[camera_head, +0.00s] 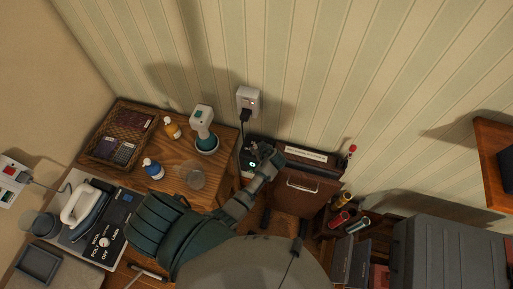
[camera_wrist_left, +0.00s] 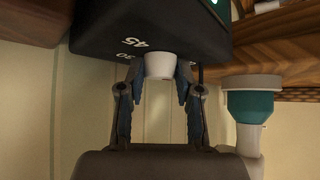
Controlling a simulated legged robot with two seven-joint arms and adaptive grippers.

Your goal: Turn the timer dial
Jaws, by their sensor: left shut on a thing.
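The timer (camera_head: 254,150) is a dark box with a small green light, beside the wooden table below the wall outlet. In the left wrist view the black timer (camera_wrist_left: 100,38) shows large above, with the white numerals 45 and 30. Its white dial (camera_wrist_left: 159,66) sticks out towards my left gripper (camera_wrist_left: 159,88). The fingers are on both sides of the dial and shut on it. In the head view my left gripper (camera_head: 268,164) reaches the timer and partly covers it; the dial is hidden there. My right gripper is not in view.
The wooden table (camera_head: 219,140) holds a basket (camera_head: 105,149), bottles and a white-and-teal device (camera_head: 203,128). A plug and cord hang from the outlet (camera_head: 247,99). A brown case (camera_head: 305,180) stands just right of the timer. An iron (camera_head: 83,205) sits at left.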

